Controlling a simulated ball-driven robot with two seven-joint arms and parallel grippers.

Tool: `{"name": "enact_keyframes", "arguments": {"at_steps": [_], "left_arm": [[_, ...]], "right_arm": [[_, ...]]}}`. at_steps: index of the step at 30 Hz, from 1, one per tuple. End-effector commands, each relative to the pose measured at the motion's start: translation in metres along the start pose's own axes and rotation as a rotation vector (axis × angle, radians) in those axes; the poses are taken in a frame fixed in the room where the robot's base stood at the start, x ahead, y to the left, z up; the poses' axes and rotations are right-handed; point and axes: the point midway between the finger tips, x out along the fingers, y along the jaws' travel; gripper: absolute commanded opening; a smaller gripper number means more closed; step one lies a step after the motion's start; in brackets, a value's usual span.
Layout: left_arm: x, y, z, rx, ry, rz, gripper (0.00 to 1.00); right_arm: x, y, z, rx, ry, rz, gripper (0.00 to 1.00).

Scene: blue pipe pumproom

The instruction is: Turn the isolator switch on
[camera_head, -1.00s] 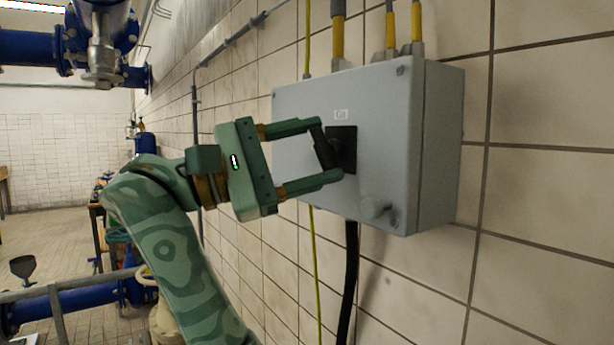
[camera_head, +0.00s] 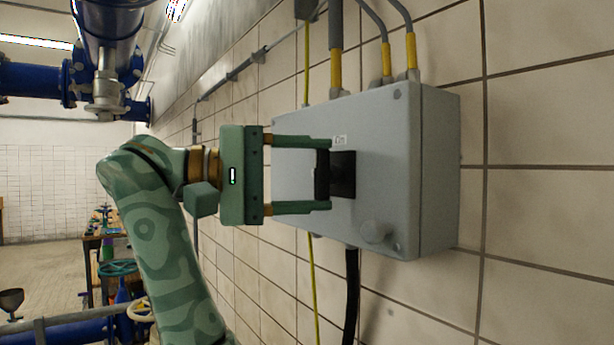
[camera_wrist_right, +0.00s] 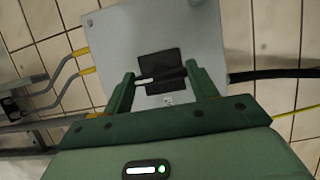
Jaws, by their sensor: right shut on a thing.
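The isolator switch is a black rotary handle (camera_head: 322,174) on a square black plate (camera_head: 345,174), on the front of a grey wall box (camera_head: 390,150). In the head view the handle stands upright in the picture. My right gripper (camera_head: 324,175) comes from the left, with one finger at the handle's upper end and one at its lower end, shut on it. In the right wrist view the handle (camera_wrist_right: 160,78) lies across the plate (camera_wrist_right: 160,62) between the two fingers (camera_wrist_right: 162,84). A small pale label (camera_head: 340,141) sits above the plate. My left gripper is out of view.
Conduits with yellow ends (camera_head: 335,68) enter above, and a black cable (camera_head: 351,290) and a thin yellow-green wire (camera_head: 314,280) run below. Blue pipes (camera_head: 30,78) are at the left. The tiled wall is close behind.

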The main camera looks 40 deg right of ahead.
Motion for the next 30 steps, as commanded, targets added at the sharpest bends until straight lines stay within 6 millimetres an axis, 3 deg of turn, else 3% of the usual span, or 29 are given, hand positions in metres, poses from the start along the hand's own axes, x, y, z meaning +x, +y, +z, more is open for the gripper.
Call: {"name": "enact_keyframes", "arguments": {"at_steps": [13, 14, 16, 25, 30], "left_arm": [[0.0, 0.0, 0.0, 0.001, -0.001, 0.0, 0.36], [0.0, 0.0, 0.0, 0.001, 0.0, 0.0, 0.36], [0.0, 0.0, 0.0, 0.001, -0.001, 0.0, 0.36], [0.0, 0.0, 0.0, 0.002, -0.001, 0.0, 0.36], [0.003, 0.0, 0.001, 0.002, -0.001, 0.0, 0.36]], "right_arm": [[0.0, 0.0, 0.0, 0.014, 0.002, -0.007, 0.35], [0.0, 0.0, 0.0, 0.014, 0.002, -0.007, 0.61], [0.0, 0.0, 0.0, 0.014, 0.002, -0.007, 0.8], [-0.002, 0.0, 0.0, 0.011, 0.002, -0.005, 0.8], [-0.024, 0.0, -0.001, 0.009, 0.005, -0.005, 0.8]]}}
